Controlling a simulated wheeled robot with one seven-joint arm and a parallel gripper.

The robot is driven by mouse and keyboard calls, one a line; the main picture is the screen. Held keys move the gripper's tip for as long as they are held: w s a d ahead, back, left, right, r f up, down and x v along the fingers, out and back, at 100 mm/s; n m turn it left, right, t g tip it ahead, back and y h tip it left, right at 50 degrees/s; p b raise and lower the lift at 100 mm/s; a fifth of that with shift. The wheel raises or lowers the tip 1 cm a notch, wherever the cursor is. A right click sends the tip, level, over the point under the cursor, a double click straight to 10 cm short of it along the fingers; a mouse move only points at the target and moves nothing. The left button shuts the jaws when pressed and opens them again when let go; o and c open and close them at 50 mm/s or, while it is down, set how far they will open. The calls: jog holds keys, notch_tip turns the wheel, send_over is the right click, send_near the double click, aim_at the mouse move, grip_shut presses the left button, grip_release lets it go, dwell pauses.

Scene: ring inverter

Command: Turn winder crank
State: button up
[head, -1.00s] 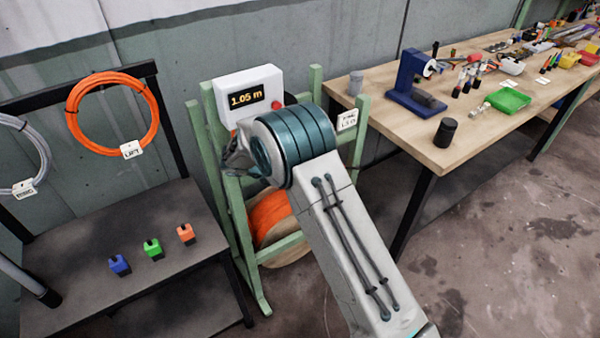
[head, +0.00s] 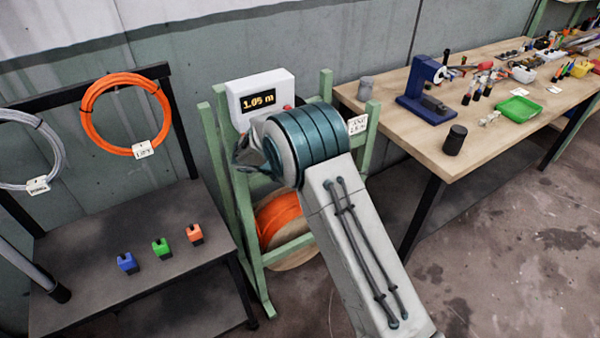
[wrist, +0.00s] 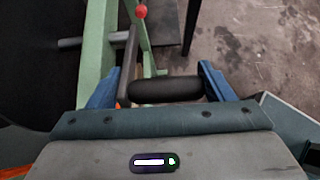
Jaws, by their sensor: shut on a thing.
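The winder is a green wooden frame (head: 221,165) with a drum of orange cable (head: 281,218) low inside it. A white display box (head: 261,97) on top reads about 1.05 m. In the wrist view, my gripper (wrist: 158,84) has its blue fingers at the two ends of the dark cylindrical crank handle (wrist: 166,91) and is shut on it. The grey crank arm (wrist: 129,62) runs up from the handle's left end beside the green frame. In the head view my arm hides the gripper, the crank and part of the winder.
A dark bench (head: 75,235) on the left holds blue, green and orange blocks; orange (head: 86,122) and grey cable coils hang behind it. A wooden table (head: 400,132) on the right carries a blue device (head: 424,95), a black cup (head: 455,140) and a green tray (head: 519,110).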

jog(key=o, duration=1.2)
jog(key=shift+d+r, duration=0.15)
jog(key=shift+d, duration=0.4)
jog(key=shift+s+a, duration=0.15)
jog(key=shift+a, duration=0.05)
jog(key=shift+s+a+r, duration=0.15)
jog(key=shift+a+r, duration=0.15)
jog(key=shift+a, duration=0.15)
jog(key=b+v, duration=0.2)
jog(key=v, duration=1.1)
jog(key=shift+s+d+f, duration=0.1)
